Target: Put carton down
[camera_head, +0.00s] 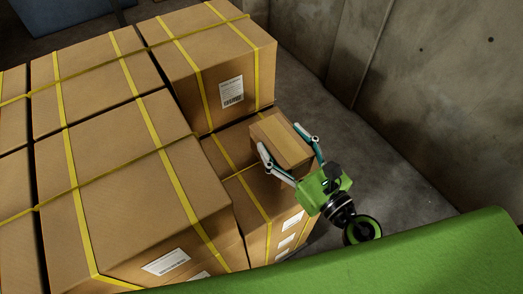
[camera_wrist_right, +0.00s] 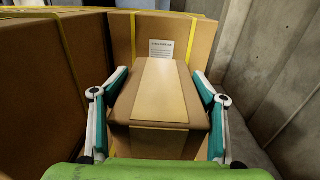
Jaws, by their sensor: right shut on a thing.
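The carton (camera_head: 281,140) is a small brown box with a lighter tape band along its top. It sits between the fingers of my right gripper (camera_head: 288,158), which is shut on it from two sides. The carton is over or on a lower strapped box (camera_head: 236,146); I cannot tell whether it touches that box. The carton also fills the middle of the right wrist view (camera_wrist_right: 159,100), with a finger of my right gripper (camera_wrist_right: 159,112) on each side. My left gripper is not in view.
Large boxes with yellow straps stand to the left (camera_head: 135,190) and behind (camera_head: 215,60), higher than the lower box. A concrete wall (camera_head: 440,90) rises on the right, with bare floor (camera_head: 315,95) between. A green surface (camera_head: 400,265) crosses the front.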

